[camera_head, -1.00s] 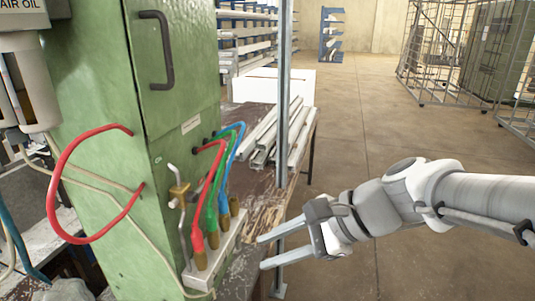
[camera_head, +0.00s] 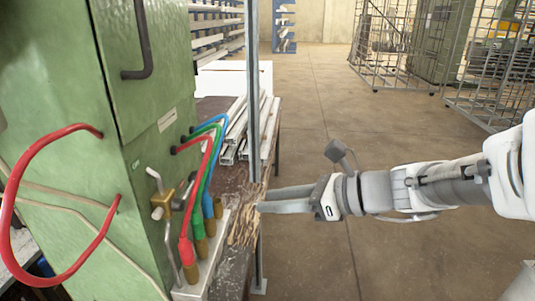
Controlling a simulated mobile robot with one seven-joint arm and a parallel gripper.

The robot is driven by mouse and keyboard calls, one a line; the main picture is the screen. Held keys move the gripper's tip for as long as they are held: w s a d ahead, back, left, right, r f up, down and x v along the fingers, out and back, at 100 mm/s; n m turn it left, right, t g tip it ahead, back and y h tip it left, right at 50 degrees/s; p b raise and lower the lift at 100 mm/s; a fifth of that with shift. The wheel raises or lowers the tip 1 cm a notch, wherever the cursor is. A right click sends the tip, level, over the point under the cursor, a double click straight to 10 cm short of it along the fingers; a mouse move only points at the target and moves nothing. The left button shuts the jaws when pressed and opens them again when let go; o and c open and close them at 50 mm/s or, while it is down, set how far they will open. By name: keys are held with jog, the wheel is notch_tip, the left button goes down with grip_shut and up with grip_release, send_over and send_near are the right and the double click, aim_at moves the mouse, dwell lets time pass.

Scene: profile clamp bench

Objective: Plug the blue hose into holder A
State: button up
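The blue hose (camera_head: 207,168) runs from the green machine down to a row of brass fittings on a pale block (camera_head: 222,235). Its lower end appears to sit at the third brass fitting from the front (camera_head: 210,228); whether it is seated is too small to tell. A brass fitting (camera_head: 218,208) behind it shows no hose. No letter A is legible, so I cannot tell which is holder A. My gripper (camera_head: 262,199) is right of the block, past the metal post, fingers pointing left. It looks open, empty and apart from the hoses, its fingers seen nearly edge-on.
A red hose (camera_head: 190,220) and a green hose (camera_head: 200,190) stand in front of the blue one. A brass valve (camera_head: 164,204) is left of them. Pale profiles (camera_head: 236,130) lie behind.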

aim_at(206, 192)
jog(key=x, duration=1.7)
jog(key=shift+s+f+b, duration=0.15)
jog(key=shift+b, duration=0.15)
grip_shut()
jog(key=shift+c, duration=1.2)
grip_release()
grip_shut()
jog(key=shift+r+p, duration=0.5)
jog(key=shift+r, duration=0.25)
jog(key=shift+r+p, duration=1.1)
jog(key=shift+r, duration=0.25)
